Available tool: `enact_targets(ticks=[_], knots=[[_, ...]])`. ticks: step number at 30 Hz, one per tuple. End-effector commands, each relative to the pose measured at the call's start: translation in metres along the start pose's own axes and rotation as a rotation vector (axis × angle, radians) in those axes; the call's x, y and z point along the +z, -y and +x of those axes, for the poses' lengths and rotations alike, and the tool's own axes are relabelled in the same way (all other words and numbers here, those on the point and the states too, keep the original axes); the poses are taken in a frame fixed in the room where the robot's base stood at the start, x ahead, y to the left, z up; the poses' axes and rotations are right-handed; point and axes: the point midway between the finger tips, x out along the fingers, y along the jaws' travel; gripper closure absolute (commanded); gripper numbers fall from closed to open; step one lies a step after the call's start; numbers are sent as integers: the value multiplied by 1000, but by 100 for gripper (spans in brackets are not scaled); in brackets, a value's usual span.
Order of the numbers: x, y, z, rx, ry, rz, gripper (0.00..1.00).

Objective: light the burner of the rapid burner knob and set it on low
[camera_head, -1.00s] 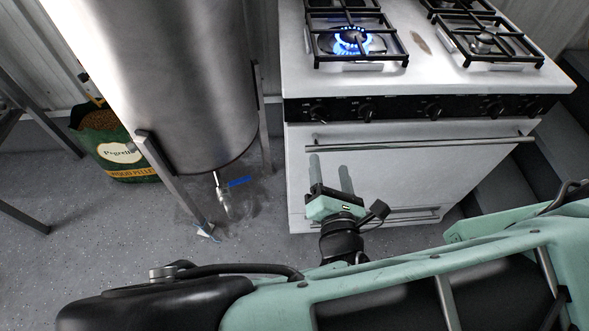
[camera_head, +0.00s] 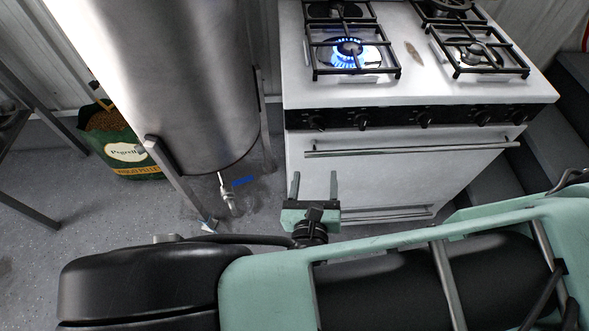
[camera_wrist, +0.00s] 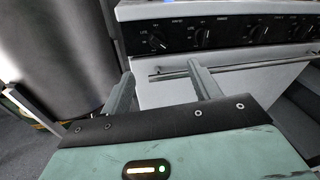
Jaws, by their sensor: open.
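The white stove (camera_head: 420,75) has a black front panel (camera_head: 395,117) with a row of dark knobs. The front-left burner (camera_head: 348,48) is lit with a ring of blue flame. The leftmost knob (camera_head: 316,122) and the second knob (camera_head: 361,119) sit below it. In the wrist view they show as the leftmost knob (camera_wrist: 157,42) and the second knob (camera_wrist: 203,37). The labels are too small to tell which is the rapid burner's. My gripper (camera_head: 314,176) is open and empty, in front of the oven door, below the knobs and apart from them.
The oven handle bar (camera_head: 410,150) runs across the door just below the panel. A steel tank (camera_head: 190,80) with a blue-handled valve (camera_head: 242,181) stands at left. Dark steps (camera_head: 555,130) are at right.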

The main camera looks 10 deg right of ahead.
Motion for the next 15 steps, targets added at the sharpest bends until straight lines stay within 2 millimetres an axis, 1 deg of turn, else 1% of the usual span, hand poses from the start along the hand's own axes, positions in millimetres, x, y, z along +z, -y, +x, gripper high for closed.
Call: enact_targets(ticks=[1,15], knots=[[6,-1,0,-8,-9,-38,38],[23,-20,-5,-52,-112,-467,38]])
